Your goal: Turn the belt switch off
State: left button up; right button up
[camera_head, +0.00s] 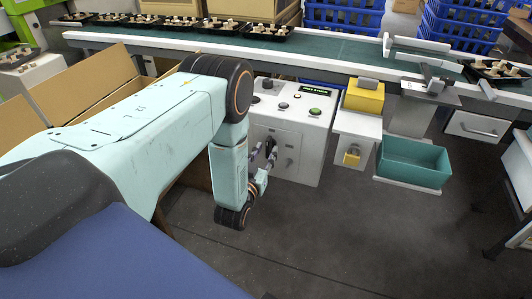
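A light grey control box (312,140) stands in front of the conveyor belt (340,48). Its sloped top carries a small display with green text (315,92), a green button (315,112), a dark button (283,105) and a black knob (267,84). Its front has a panel with a small lever-like switch (289,162). The state of the switch is too small to read. My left gripper (264,164) is in front of the box's front panel, just left of that switch, and hides part of the panel. Its finger gap and any contact are unclear. My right gripper is not in view.
Black trays of mushrooms (268,31) line the belt. Cardboard boxes (85,80) stand at left. A yellow box (364,96) on a white stand, a teal bin (414,162) and a white drawer (476,126) are at right. The front floor is clear.

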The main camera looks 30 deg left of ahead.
pick_arm(q)
jog(key=shift+w+r, duration=0.15)
jog(key=shift+w, duration=0.45)
jog(key=shift+w+a, duration=0.1)
jog(key=shift+a, duration=0.05)
grip_shut()
